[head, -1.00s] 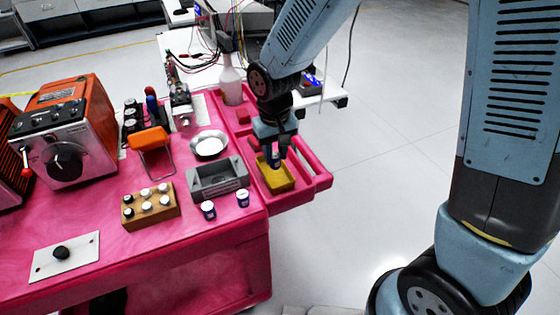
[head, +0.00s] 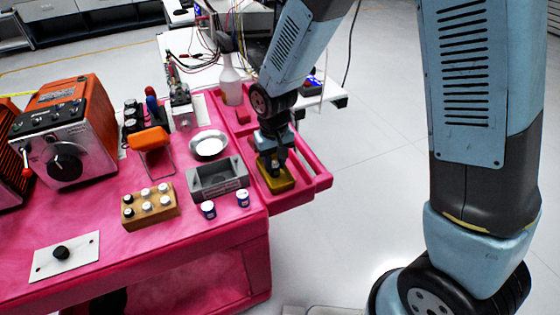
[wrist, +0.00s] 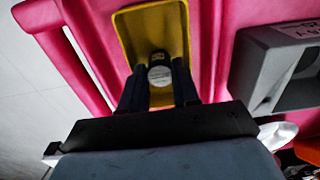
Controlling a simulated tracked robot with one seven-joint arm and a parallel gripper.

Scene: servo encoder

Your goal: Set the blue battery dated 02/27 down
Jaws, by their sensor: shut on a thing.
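My gripper (head: 274,167) points down into the yellow tray (head: 279,186) at the right side of the pink cart. In the wrist view my gripper (wrist: 158,98) is shut on a battery (wrist: 160,74), with one finger on each side of it. The battery's round pale top shows between the fingers, inside the yellow tray (wrist: 181,45). Its date cannot be read, and I cannot tell whether its base touches the tray floor. Two small blue batteries with white tops, one at left (head: 208,210) and one at right (head: 243,198), stand on the cart by its front edge.
A grey open box (head: 218,183) stands left of the tray. A wooden block with several white and black caps (head: 150,206), a white bowl (head: 208,146) and a spray bottle (head: 230,82) are also on the cart. Clear pink surface (head: 110,200) lies at left.

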